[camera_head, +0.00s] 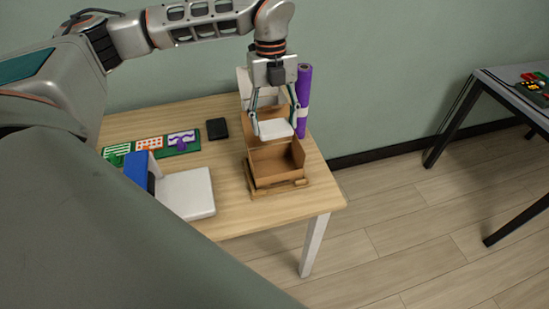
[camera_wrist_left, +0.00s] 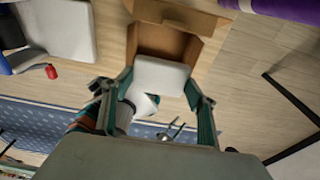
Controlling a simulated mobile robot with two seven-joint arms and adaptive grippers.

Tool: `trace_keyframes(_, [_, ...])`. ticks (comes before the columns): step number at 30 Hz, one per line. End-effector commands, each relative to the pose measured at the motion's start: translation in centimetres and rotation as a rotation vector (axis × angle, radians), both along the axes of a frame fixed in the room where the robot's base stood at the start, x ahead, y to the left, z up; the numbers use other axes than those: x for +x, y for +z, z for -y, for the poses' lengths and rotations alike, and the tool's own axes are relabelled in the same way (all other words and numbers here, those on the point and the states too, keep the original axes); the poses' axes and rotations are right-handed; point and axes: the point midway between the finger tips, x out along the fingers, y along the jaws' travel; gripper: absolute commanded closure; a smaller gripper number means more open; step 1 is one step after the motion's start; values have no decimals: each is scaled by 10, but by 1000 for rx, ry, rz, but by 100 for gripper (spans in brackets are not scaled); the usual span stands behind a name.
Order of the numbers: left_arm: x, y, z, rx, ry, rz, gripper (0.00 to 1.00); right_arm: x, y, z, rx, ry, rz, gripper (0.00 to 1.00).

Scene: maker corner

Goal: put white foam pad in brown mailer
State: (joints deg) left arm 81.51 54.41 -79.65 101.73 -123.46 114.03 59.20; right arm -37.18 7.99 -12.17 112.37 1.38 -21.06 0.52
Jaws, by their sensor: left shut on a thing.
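My left gripper (camera_head: 275,127) is shut on the white foam pad (camera_head: 276,129). It holds the pad level by two opposite edges, above the brown mailer. The brown mailer (camera_head: 276,166) is an open cardboard box on the wooden table, with its lid raised at the back. The pad hides part of the lid. In the left wrist view the pad (camera_wrist_left: 161,76) sits between the two fingers, and the open mailer (camera_wrist_left: 166,40) shows beyond it. The pad is apart from the mailer's floor. My right gripper is not in view.
A purple roll (camera_head: 304,85) stands close behind the mailer. A black block (camera_head: 217,128), a green tray (camera_head: 182,152) with coloured pieces, and a white slab (camera_head: 197,193) beside a blue panel (camera_head: 138,170) lie left. Bare tabletop (camera_head: 231,160) separates them from the mailer.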

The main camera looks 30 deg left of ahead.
Motion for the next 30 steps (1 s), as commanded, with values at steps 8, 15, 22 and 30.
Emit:
trace_keyframes(8, [-1,-66,0,0,0,-4,51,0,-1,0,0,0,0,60])
trace_keyframes(15, [1,-90,0,0,-1,2,51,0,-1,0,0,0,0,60])
trace_keyframes(22, [0,-112,0,1,-1,-1,51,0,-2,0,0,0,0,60])
trace_keyframes(30, [0,-133,0,0,-1,2,51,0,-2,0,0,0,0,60])
